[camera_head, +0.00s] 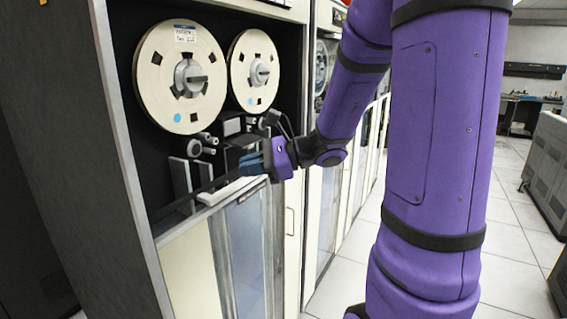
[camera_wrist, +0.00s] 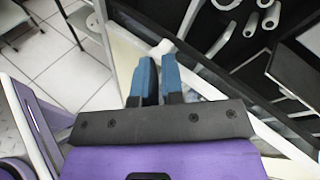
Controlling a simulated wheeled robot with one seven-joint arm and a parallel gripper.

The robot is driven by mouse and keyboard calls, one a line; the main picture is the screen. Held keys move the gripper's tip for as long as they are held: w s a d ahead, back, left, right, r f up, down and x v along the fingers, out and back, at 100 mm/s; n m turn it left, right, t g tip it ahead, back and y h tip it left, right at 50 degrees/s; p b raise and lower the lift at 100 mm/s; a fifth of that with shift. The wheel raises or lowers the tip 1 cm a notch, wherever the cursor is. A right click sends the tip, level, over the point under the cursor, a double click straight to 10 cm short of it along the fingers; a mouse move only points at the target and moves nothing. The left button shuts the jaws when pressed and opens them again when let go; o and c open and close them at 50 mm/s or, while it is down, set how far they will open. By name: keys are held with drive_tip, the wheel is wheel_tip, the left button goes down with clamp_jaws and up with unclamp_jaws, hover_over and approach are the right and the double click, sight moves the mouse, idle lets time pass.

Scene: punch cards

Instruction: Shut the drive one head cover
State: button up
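The tape drive (camera_head: 215,195) stands at the left of the head view, with two cream reels. Its dark head assembly (camera_head: 235,127) sits below and between the reels. A dark angled flap (camera_head: 285,124) beside it may be the head cover; I cannot tell for sure. My gripper (camera_head: 247,163) is in front of the drive, just below the head assembly. In the wrist view, its two blue fingers (camera_wrist: 159,72) are parallel with a narrow gap. A small pale piece (camera_wrist: 163,47) shows at the fingertips; whether they touch it is unclear.
The left reel (camera_head: 180,77) and right reel (camera_head: 254,70) are close above my gripper. A glass lower panel (camera_head: 244,255) is below. More cabinets continue to the right, and the tiled floor (camera_head: 515,215) in the aisle is clear. A grey cabinet (camera_head: 547,165) stands far right.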

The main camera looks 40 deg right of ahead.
sight(250, 140)
drive_tip(key=w+d+f+m+t+h, duration=0.25)
drive_tip(key=d+m+t, duration=0.2)
drive_tip(key=d, duration=0.25)
drive_tip(key=w+d+f+m+t+h, duration=0.2)
drive_tip(key=w+d+m+t+h, duration=0.1)
drive_tip(key=d+m, duration=0.35)
drive_tip(key=x, duration=0.9)
drive_tip(key=shift+w+d, duration=0.25)
drive_tip(key=shift+d, duration=0.05)
drive_tip(key=shift+r, duration=0.1)
drive_tip(key=shift+r, duration=2.5)
drive_tip(key=shift+w+r, duration=0.1)
drive_tip(key=shift+r, duration=0.05)
drive_tip(key=shift+w+a+r, duration=0.25)
drive_tip(key=shift+w+r, duration=0.3)
drive_tip(key=shift+w, duration=0.05)
drive_tip(key=v, duration=1.2)
